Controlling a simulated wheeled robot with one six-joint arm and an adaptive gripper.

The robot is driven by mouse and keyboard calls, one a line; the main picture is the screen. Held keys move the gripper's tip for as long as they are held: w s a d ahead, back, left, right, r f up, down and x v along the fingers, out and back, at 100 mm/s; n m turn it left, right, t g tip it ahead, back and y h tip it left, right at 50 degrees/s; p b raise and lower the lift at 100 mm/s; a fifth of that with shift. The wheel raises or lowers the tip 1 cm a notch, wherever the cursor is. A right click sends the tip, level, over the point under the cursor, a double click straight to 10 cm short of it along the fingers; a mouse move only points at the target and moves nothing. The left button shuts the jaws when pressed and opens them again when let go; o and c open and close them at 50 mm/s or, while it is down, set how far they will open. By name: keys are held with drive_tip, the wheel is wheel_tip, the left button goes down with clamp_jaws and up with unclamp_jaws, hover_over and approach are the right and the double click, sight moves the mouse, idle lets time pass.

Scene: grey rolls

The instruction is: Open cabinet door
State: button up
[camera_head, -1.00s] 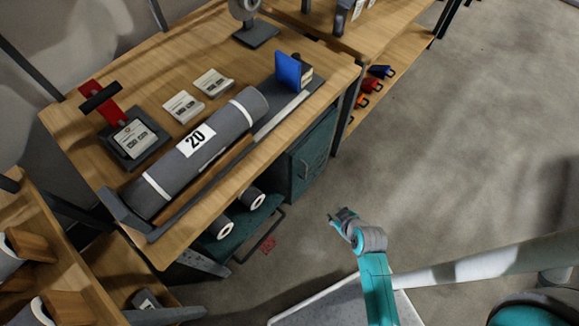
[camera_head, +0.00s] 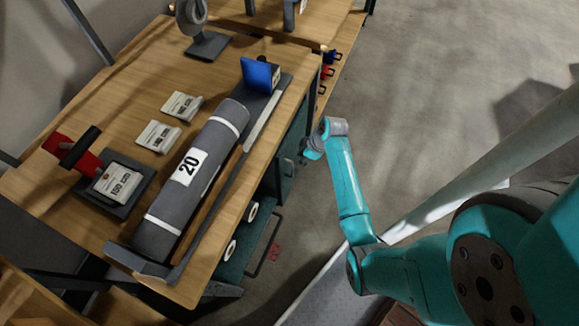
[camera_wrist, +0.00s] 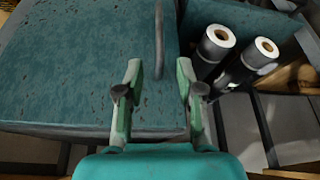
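The teal cabinet (camera_head: 288,150) stands under the workbench, partly hidden by the benchtop and my arm. In the wrist view its worn teal door (camera_wrist: 70,70) fills the left half and looks shut. A grey vertical bar handle (camera_wrist: 159,38) runs down the door from the top edge. My gripper (camera_wrist: 158,78) is open, with one finger on each side of the handle's line, near its lower end. Nothing is gripped. I cannot tell how much depth separates the fingertips from the handle. In the head view, my gripper is mostly hidden beside the cabinet front.
Two dark rolls with white ends (camera_wrist: 221,37) lie right of the door in the wrist view. The workbench (camera_head: 115,95) carries a large grey roll (camera_head: 190,170) marked 20. A low teal shelf frame (camera_head: 262,250) juts out below. Floor to the right is open.

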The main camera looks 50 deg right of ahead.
hover_over(292, 176)
drive_tip(key=f, duration=0.8)
drive_tip(key=shift+w+d+f, duration=0.15)
drive_tip(key=shift+d+f, duration=0.1)
clamp_jaws()
